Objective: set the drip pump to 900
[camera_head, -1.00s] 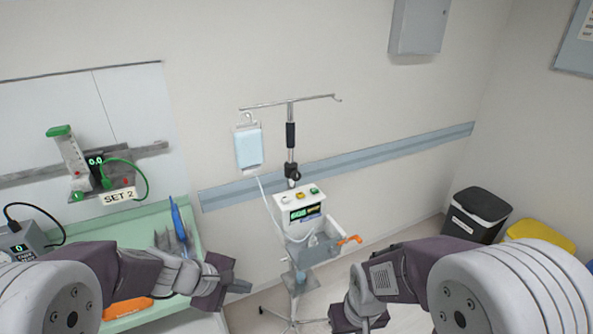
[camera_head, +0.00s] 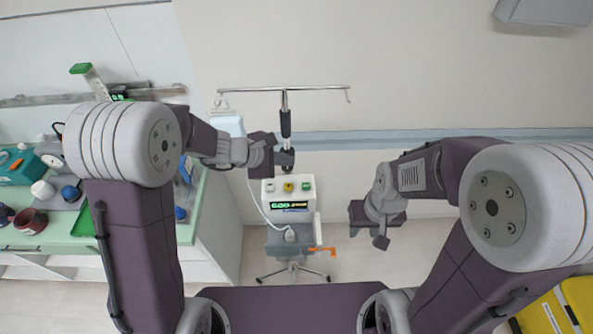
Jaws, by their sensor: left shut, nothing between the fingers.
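The drip pump (camera_head: 307,192) is a white box on a wheeled stand in the middle of the view. Its lit green display (camera_head: 288,205) seems to read 600, though the digits are small. A red button (camera_head: 270,188), a yellow button (camera_head: 288,187) and a green button (camera_head: 306,186) sit on top in a row. My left gripper (camera_head: 287,159) is shut and empty, above and behind the buttons in the picture, overlapping the pole. My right gripper (camera_head: 374,228) hangs to the right of the pump, apart from it; its fingers are not clear.
The drip pole's crossbar (camera_head: 300,89) stands above, with a pale bag (camera_head: 228,125) at its left and a tube (camera_head: 256,198) running down. An orange clamp (camera_head: 322,250) juts right below the pump. A green-topped counter (camera_head: 60,238) with several items stands left.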

